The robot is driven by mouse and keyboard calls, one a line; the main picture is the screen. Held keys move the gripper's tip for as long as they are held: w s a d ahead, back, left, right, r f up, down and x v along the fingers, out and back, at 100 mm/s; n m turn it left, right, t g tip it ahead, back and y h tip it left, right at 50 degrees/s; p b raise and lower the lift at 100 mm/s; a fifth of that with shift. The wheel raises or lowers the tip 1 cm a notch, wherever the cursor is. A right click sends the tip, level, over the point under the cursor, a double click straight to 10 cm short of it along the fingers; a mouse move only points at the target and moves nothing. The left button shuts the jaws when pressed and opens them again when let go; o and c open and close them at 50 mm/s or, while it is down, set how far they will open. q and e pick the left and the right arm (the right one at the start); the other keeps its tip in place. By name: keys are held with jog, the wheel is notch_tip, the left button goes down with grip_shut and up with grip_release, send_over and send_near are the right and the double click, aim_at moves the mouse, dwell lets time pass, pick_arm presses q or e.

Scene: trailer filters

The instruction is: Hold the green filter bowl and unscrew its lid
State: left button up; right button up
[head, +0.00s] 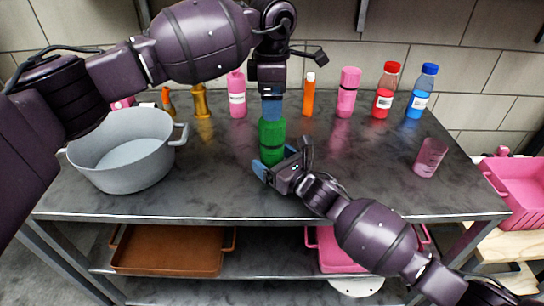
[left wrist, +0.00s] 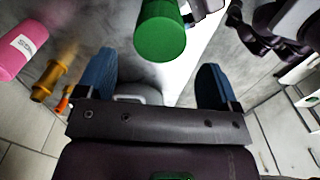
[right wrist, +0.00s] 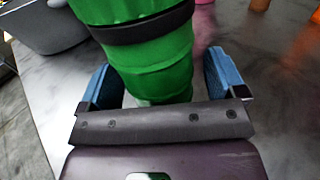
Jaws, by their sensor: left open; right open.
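The green filter bowl (head: 271,151) stands upright on the dark table with its green lid (head: 272,127) on top; a black band shows between them in the right wrist view. My right gripper (head: 278,165) is low at the bowl, its blue fingers open on either side of the green body (right wrist: 155,70). I cannot tell whether they touch it. My left gripper (head: 272,108) points down just above the lid. In the left wrist view, its blue fingers (left wrist: 156,88) are open and the round green lid top (left wrist: 160,38) shows beyond them.
A grey pot (head: 125,160) stands at the left. Along the back are a pink bottle (head: 237,98), an orange bottle (head: 309,98), a pink bottle (head: 347,95), a red bottle (head: 385,95) and a blue bottle (head: 419,95). A pink cup (head: 430,158) stands at the right.

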aim_at(272, 130)
jog(key=c, duration=1.7)
pick_arm(q)
jog(key=m, duration=0.6)
pick_arm(e)
grip_shut()
pick_arm(q)
jog(key=m, duration=0.5)
jog(key=shift+m, duration=0.3)
jog(key=m, duration=1)
jog(key=shift+m, duration=0.4)
jog(key=shift+f, duration=4)
